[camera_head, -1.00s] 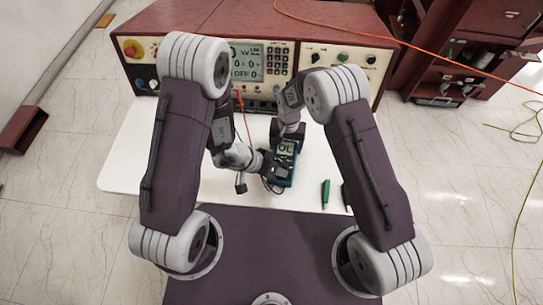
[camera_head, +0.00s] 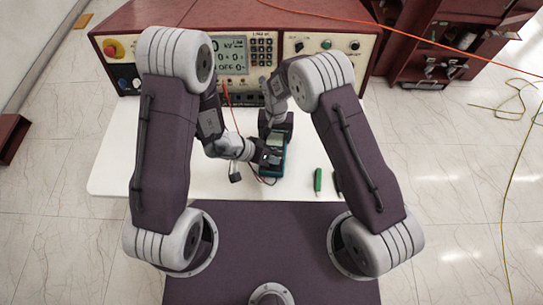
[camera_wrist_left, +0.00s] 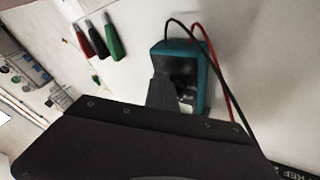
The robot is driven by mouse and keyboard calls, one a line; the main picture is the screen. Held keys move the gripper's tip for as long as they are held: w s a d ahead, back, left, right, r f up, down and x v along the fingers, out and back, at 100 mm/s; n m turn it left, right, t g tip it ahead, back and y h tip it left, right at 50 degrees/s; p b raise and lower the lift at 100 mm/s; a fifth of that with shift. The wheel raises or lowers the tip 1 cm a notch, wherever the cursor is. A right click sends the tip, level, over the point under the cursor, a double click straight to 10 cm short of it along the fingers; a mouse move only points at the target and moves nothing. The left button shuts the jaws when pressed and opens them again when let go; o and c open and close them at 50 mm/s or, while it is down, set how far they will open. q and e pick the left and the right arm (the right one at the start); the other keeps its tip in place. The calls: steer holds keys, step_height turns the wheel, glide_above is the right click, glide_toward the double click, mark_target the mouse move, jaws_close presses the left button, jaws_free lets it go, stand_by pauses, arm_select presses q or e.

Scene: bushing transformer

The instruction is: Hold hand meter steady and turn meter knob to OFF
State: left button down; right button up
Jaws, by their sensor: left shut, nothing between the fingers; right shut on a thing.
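The teal hand meter (camera_head: 280,167) lies on the white table between my two arms. Its teal case (camera_wrist_left: 178,47) shows in the left wrist view with a black and a red lead at its top end. My left gripper (camera_head: 267,160) is shut and empty, over the dial part of the meter; one dark finger (camera_wrist_left: 161,94) shows beside the meter in the wrist view. My right gripper (camera_head: 276,131) is shut on the far end of the meter. The knob and its setting are hidden or too dark to read, and the display cannot be read.
A large test console (camera_head: 290,45) with screen and buttons stands behind the table (camera_head: 115,165). A green clip (camera_head: 318,180) lies right of the meter; the wrist view shows red, black and green clips (camera_wrist_left: 99,37). The table's left side is clear.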

arm_select(q)
step_height(320, 180, up, 10)
arm_select(e)
steer(key=shift+s+f, duration=0.1)
steer(key=shift+s, duration=0.1)
